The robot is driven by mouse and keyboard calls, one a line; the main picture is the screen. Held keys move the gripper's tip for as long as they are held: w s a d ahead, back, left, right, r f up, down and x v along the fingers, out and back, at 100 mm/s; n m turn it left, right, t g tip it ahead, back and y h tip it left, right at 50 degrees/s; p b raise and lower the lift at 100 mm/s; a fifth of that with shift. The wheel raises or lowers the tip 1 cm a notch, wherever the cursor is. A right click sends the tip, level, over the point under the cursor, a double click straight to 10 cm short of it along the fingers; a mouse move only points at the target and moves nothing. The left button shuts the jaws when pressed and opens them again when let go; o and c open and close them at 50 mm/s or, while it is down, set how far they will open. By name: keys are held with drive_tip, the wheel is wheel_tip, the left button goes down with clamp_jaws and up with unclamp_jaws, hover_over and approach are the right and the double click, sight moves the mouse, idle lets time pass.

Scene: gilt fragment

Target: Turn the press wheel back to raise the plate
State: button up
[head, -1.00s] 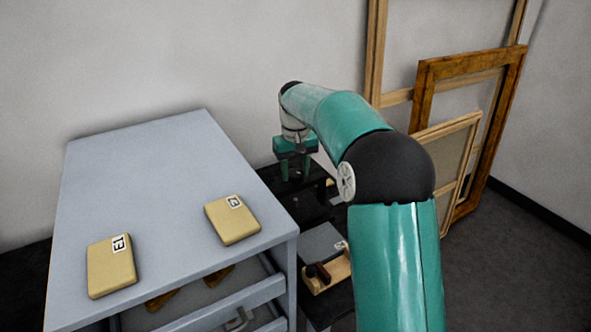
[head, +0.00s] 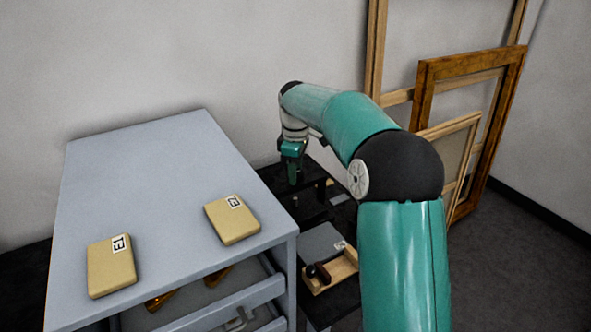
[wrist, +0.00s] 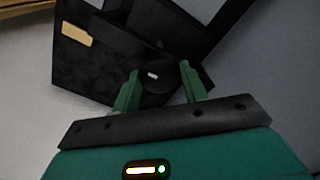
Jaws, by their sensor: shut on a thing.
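The dark press beam (wrist: 168,38) shows behind the wheel. The plate cannot be made out clearly, so its height cannot be told.
The grey cabinet (head: 150,170) stands left of the press, with two tan blocks (head: 232,219) (head: 111,266) on top and an open drawer (head: 228,303). A grey labelled slab (head: 320,241) and a wooden tray (head: 342,272) lie in front of the press. Wooden frames (head: 515,90) lean at right.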

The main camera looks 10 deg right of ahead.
drive_tip(key=n, duration=0.6)
drive_tip(key=shift+r, duration=0.15)
drive_tip(key=n, duration=0.5)
drive_tip(key=shift+n, duration=0.4)
drive_tip(key=o, duration=0.9)
drive_tip(key=shift+o, duration=0.5)
